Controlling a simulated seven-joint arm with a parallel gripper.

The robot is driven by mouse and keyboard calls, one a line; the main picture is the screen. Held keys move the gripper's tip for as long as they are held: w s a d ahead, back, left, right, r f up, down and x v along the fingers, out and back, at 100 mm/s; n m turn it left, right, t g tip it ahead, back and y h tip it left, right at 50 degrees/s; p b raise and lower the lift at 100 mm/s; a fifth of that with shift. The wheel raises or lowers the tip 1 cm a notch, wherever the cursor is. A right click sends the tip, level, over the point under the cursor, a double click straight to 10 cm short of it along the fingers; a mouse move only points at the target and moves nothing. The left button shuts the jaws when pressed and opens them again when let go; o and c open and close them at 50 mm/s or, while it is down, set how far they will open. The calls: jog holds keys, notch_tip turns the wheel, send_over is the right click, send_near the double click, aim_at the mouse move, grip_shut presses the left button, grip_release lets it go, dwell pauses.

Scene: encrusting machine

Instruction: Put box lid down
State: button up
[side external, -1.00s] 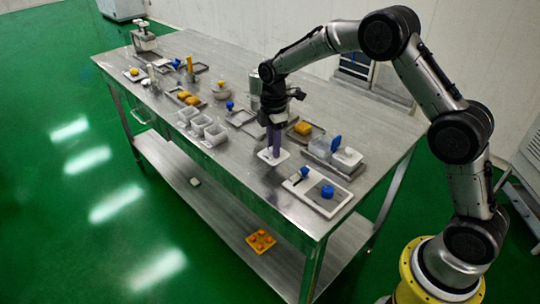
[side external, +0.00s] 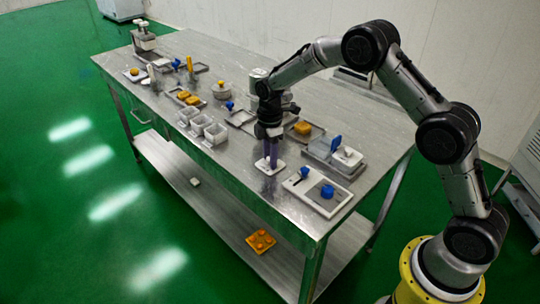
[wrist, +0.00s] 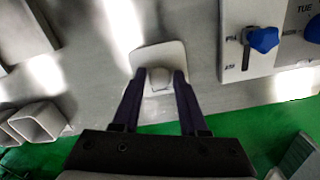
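The box lid (side external: 270,168) is a white, rounded square plate with a raised knob. It is flat and level at the table's front edge, at or just above the metal surface; I cannot tell if it touches. In the wrist view, the lid (wrist: 146,56) shows beyond my fingers, with its knob between the fingertips. My gripper (side external: 270,160) points straight down and its dark purple fingers appear closed on the knob. Several open white boxes (side external: 215,134) stand to the left; one also shows in the wrist view (wrist: 40,122).
A white panel (side external: 319,206) with blue knobs lies just right of the lid. The table front (side external: 240,180) left of the lid is bare.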

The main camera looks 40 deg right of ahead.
jog(key=shift+o, duration=1)
jog(key=shift+r, duration=0.15)
notch_tip(320, 180, up, 12)
jog(key=shift+r, duration=0.15)
jog(key=s+r+m+t, duration=0.2)
jog(key=s+r+m, duration=0.3)
jog(key=s, duration=0.4)
jog(key=s+r+m+t, duration=0.1)
jog(key=s+r+m, duration=0.2)
jog(key=s+r, duration=0.6)
jog(key=s+f+m+t, duration=0.1)
jog(key=s+f+m, duration=0.1)
jog(key=s, duration=0.6)
jog(key=s+f+m+t, duration=0.1)
jog(key=s+m, duration=0.3)
jog(key=s, duration=0.5)
jog(key=shift+a+f+t, duration=0.2)
jog(key=shift+f+t, duration=0.1)
jog(key=shift+f, duration=0.45)
